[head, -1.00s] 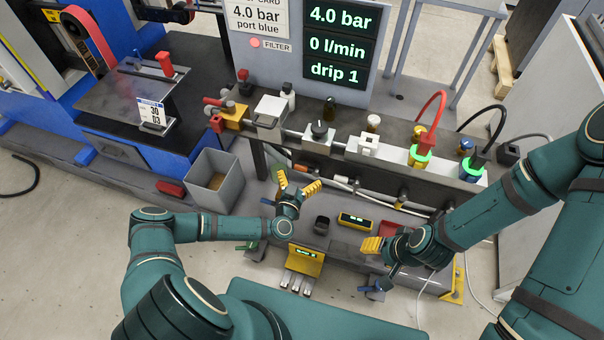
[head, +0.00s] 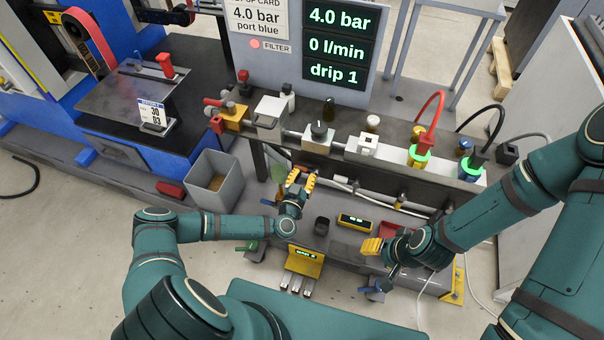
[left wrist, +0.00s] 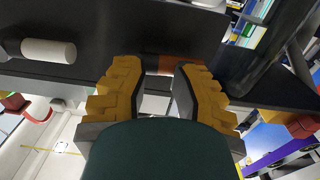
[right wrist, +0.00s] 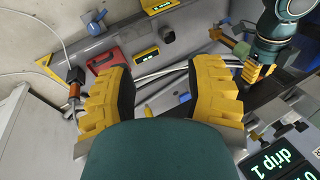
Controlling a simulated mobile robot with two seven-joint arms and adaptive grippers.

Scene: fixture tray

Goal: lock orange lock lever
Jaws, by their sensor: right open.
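My left gripper (head: 302,179) is below the front of the fixture bench, its fingers raised and partly apart. In the left wrist view its fingertips (left wrist: 161,66) have a gap between them, and an orange-brown piece (left wrist: 178,65) lies across at their ends. I cannot tell whether this piece is the orange lock lever or whether the fingers touch it. In the head view that spot is hidden behind the fingers. My right gripper (head: 376,252) is over the lower shelf at the right. It also shows open and empty in the right wrist view (right wrist: 160,75).
The bench top carries a yellow block (head: 235,115) with red handles, a dark knob (head: 319,130) and hoses on green-ringed ports. A grey bin (head: 215,180) stands left. A dark cup (head: 322,226), a yellow display (head: 355,221) and a red tray (head: 391,229) sit low.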

